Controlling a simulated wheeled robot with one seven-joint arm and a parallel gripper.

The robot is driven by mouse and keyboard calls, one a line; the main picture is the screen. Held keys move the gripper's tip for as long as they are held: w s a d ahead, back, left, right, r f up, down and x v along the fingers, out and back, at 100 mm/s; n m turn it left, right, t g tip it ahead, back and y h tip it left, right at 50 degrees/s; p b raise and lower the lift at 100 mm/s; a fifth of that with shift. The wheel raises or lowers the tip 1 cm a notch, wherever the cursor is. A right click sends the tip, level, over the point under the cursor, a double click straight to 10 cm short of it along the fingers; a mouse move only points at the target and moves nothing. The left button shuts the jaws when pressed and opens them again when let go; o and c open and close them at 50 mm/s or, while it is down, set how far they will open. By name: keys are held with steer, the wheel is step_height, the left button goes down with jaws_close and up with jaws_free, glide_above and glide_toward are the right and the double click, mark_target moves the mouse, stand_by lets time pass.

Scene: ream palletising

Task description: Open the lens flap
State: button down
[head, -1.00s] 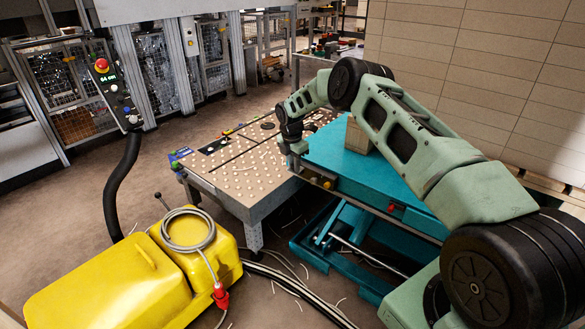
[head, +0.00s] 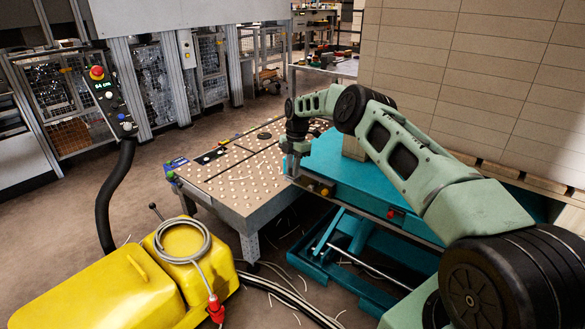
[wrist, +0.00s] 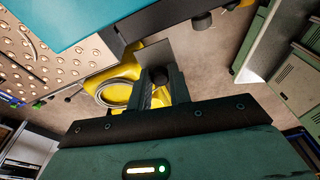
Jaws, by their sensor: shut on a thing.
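My gripper (head: 292,168) is at the near corner of the teal lift table (head: 330,163), where it meets the ball-topped table. In the wrist view, my gripper (wrist: 156,76) is shut on a small grey plate (wrist: 152,46), which looks like the lens flap. The plate stands out past the fingertips, close to a dark housing (wrist: 122,36) on the teal table's edge. In the head view the flap is too small and too covered by my gripper to make out. I cannot tell how far it is open, and no lens shows.
The ball-topped table (head: 235,177) adjoins the teal table on the left. A yellow machine (head: 115,275) with a coiled grey cable stands at the front left. A control panel (head: 110,100) stands at the left. A brown block (head: 354,138) sits on the teal table behind my forearm.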

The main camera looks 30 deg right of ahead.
steer(key=c, duration=1.3)
jaws_free()
steer(key=shift+a, duration=0.1)
steer(key=shift+w+d+r+p, duration=0.15)
steer(key=shift+d+r+p, duration=0.4)
steer(key=shift+r, duration=2.3)
steer(key=shift+w+d+r+p, duration=0.15)
steer(key=shift+d+r+p, duration=0.4)
steer(key=shift+r, duration=2.3)
steer(key=shift+w+d+r+p, duration=0.2)
steer(key=shift+r+p, duration=0.55)
steer(key=shift+r, duration=2.1)
